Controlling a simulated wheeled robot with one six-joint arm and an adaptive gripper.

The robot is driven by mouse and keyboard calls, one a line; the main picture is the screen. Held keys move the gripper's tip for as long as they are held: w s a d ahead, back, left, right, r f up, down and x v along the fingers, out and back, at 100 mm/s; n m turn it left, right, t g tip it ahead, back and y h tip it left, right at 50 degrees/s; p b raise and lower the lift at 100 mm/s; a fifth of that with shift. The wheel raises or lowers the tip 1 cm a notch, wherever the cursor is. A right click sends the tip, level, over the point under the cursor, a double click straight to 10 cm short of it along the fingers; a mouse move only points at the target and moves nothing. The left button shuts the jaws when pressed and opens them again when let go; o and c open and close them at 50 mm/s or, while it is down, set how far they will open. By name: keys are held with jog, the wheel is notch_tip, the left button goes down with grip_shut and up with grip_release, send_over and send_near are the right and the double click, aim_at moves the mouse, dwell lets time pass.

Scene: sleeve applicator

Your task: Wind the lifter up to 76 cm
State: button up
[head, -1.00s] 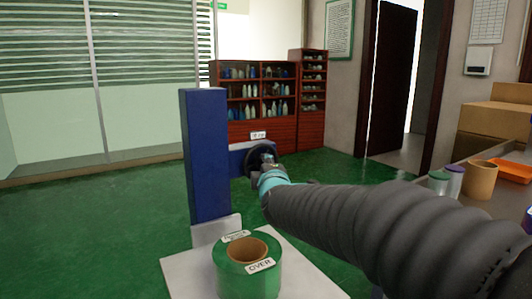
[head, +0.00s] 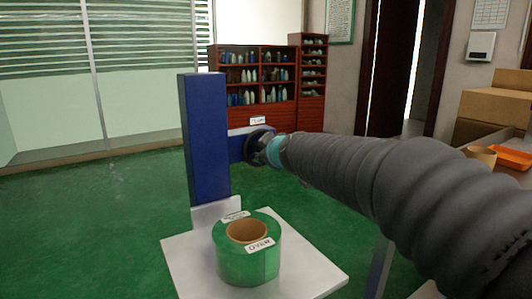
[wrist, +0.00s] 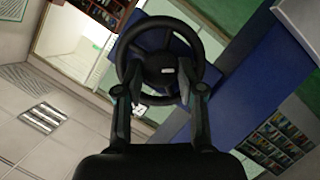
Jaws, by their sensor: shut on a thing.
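The lifter has a blue column (head: 205,135) standing on a white base plate (head: 315,270). A blue arm (head: 236,147) sticks out to the right from the column and carries a black handwheel (head: 258,140). In the wrist view the handwheel (wrist: 127,43) shows face-on, with spokes and a dark hub. My gripper (wrist: 158,97) is shut on the lower rim of the handwheel, one finger on each side. In the head view my sleeved arm hides most of the gripper. A green roll (head: 247,262) with a cardboard core and an "OVER" label sits on the base plate.
A table at the right holds an orange tray (head: 512,158), a brown roll (head: 482,155) and cardboard boxes (head: 492,108). A red shelf (head: 264,90) with bottles stands against the back. The green floor left of the lifter is clear.

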jog(key=n+t+y+b, duration=0.1)
jog(key=n+b, duration=0.3)
jog(key=n, duration=0.6)
jog(key=f+n+t+y+b, duration=0.1)
jog(key=n+y+b, duration=0.3)
jog(key=n, duration=0.7)
jog(key=n+t+y+b, duration=0.3)
jog(key=n+b, duration=0.3)
jog(key=n, duration=0.4)
jog(key=shift+w+d+f+n, duration=0.15)
jog(key=shift+d+f+n, duration=0.05)
jog(key=shift+d+n, duration=0.1)
dwell(0.8)
jog(key=shift+m, duration=0.4)
jog(key=o, duration=1.1)
